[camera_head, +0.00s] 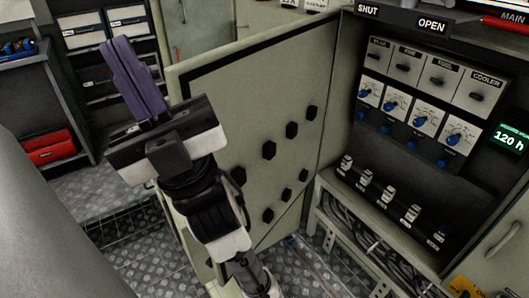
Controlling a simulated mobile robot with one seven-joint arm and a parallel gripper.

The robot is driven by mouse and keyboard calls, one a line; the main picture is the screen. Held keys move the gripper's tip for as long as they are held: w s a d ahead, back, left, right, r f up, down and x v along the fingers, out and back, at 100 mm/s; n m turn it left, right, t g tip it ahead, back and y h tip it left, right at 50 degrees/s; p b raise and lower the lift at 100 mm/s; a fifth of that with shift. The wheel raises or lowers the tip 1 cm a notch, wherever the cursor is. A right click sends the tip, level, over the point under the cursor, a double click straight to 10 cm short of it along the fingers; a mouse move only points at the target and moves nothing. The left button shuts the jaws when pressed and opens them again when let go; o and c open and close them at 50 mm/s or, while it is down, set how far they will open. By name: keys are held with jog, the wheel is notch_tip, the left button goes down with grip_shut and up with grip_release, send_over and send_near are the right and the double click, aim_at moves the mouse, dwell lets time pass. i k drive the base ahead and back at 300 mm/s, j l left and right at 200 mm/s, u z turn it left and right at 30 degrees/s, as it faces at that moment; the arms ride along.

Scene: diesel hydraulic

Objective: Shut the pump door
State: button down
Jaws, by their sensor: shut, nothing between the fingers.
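The pump door (235,120) is most likely the large grey-green panel standing swung open from the left side of the control cabinet (400,150). Several black knobs (292,129) sit on the face turned to me. My gripper (121,52) has purple fingers, shut and empty, pointing up and left. It appears left of the door's free upper corner, and my arm covers part of the door's left edge and lower face. I cannot tell whether the gripper or arm touches the door.
The open cabinet shows switches, blue dials (457,135) and a row of levers (388,195). SHUT and OPEN labels (432,25) are above it. Shelves with a red case (48,147) and drawers (85,38) stand at the left. The tread-plate floor (100,190) is bare beside the shelves.

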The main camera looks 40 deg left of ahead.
aim_at(268, 91)
jog(key=k+j+z, duration=0.1)
jog(key=k+j, duration=0.15)
jog(key=j, duration=0.15)
jog(key=k+j+z, duration=0.15)
jog(key=k+j, duration=0.15)
jog(key=j, duration=0.35)
jog(key=k+j+z, duration=0.1)
jog(key=j, duration=0.25)
jog(key=k+j+z, duration=0.1)
jog(key=j, duration=0.25)
jog(key=j+z, duration=0.15)
jog(key=j, duration=0.9)
jog(key=i+j, duration=0.1)
jog(key=j, duration=0.2)
jog(key=i+j, duration=0.15)
jog(key=j, duration=0.15)
jog(key=k+j, duration=0.2)
jog(key=j, duration=0.15)
jog(key=k+j+z, duration=0.1)
jog(key=j, duration=0.25)
jog(key=k, duration=0.05)
